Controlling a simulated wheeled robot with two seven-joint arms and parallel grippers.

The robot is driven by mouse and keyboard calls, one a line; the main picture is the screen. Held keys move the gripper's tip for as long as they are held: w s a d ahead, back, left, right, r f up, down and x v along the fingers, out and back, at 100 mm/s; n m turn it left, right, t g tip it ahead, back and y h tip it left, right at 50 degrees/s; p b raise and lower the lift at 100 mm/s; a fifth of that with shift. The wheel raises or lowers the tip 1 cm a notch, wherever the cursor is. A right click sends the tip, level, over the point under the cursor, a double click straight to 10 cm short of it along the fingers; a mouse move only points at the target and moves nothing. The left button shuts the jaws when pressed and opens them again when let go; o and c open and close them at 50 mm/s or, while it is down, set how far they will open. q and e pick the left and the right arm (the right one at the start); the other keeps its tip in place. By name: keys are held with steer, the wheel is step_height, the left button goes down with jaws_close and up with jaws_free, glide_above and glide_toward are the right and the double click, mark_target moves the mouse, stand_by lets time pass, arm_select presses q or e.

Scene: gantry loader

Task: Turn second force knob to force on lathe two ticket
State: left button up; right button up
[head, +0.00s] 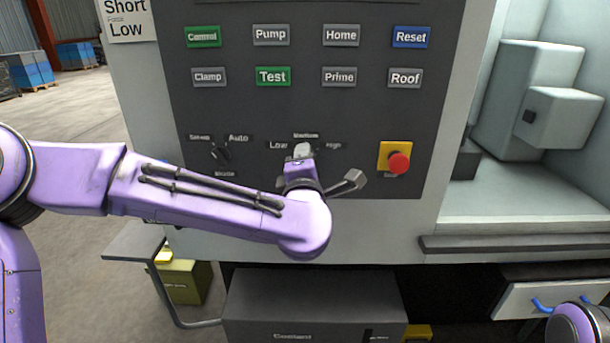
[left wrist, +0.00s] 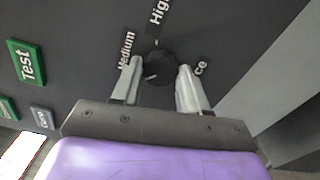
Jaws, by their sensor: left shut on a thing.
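The force knob (left wrist: 160,67) is a round black dial with a pale mark, seen in the left wrist view between my two fingertips. Its mark points left and slightly down there, on the side of the "Medium" label (left wrist: 127,50); the exact setting is hard to tell. "High" (left wrist: 158,12) stands above it, and "Low" (head: 278,145) shows in the head view. My left gripper (head: 302,152) is shut on the knob and hides it in the head view. A ticket (head: 127,20) at upper left reads "Short", "Force", "Low". My right gripper is out of view.
A red stop button (head: 399,163) on a yellow plate is to the right. Rows of buttons, including Test (head: 273,76), are above. A shelf (head: 135,243) juts out at lower left.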

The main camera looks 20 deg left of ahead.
arm_select(q)
steer(key=shift+f+n+b, duration=0.1)
steer(key=shift+n+b, duration=1.2)
steer(key=shift+n, duration=0.3)
steer(key=o, duration=1.1)
steer(key=shift+c, duration=0.2)
steer(key=b+v, duration=0.2)
steer(key=v, duration=0.8)
steer(key=shift+s, duration=0.3)
